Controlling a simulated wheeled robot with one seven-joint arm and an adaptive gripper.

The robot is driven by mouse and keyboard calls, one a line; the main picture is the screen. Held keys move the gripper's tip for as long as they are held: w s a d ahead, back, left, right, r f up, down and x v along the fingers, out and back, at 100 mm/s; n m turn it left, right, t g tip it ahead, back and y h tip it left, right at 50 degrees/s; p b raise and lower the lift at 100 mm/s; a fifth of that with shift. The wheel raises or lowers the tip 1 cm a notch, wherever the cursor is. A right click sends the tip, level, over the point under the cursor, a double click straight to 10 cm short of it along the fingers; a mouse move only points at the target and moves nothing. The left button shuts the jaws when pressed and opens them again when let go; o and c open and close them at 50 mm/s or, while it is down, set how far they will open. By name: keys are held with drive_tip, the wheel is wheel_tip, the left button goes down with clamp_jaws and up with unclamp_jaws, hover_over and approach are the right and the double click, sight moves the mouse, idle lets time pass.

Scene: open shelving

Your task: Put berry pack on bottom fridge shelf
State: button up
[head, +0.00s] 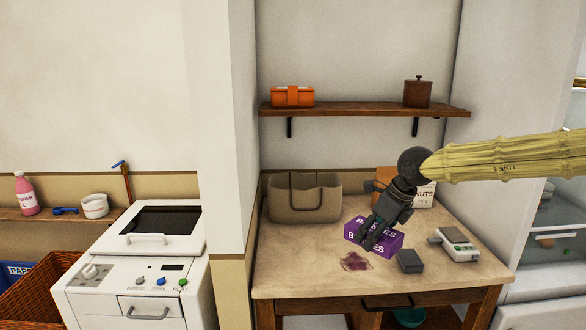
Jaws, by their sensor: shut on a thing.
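The berry pack (392,247) is a purple box with white lettering, sitting at the middle of the small table (285,277). My gripper (372,240) reaches down from the right and is shut on the pack, its fingers covering part of the label. I cannot tell whether the pack still touches the tabletop. The fridge (555,225) shows only in part at the right edge, with shelves visible inside; its bottom shelf is not clear from here.
A tan bag (305,199) stands behind left of the pack. A nuts box (424,195) is partly hidden behind my gripper. A dark block (410,261), a scale (458,246) and a purple stain (355,262) are close by. A wooden shelf (365,109) hangs above.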

drive_tip(key=s+a+f+n+g+h, duration=0.1)
drive_tip(key=s+f+n+g, duration=0.1)
drive_tip(key=s+f+n, duration=0.4)
drive_tip(key=s+a+f+n+g+h, duration=0.1)
drive_tip(key=s+f+n+g, duration=0.2)
drive_tip(key=f+n, duration=0.9)
drive_tip(key=s+a+f+n+g+h, duration=0.1)
drive_tip(key=s+f+n+g, duration=0.1)
drive_tip(key=s+f+n, duration=0.6)
wheel_tip(320, 180, down, 6)
drive_tip(key=shift+s+a+r+n+g, duration=0.2)
drive_tip(key=shift+s+n+g, duration=0.1)
drive_tip(key=shift+n+g, duration=0.15)
drive_tip(key=shift+d, duration=0.1)
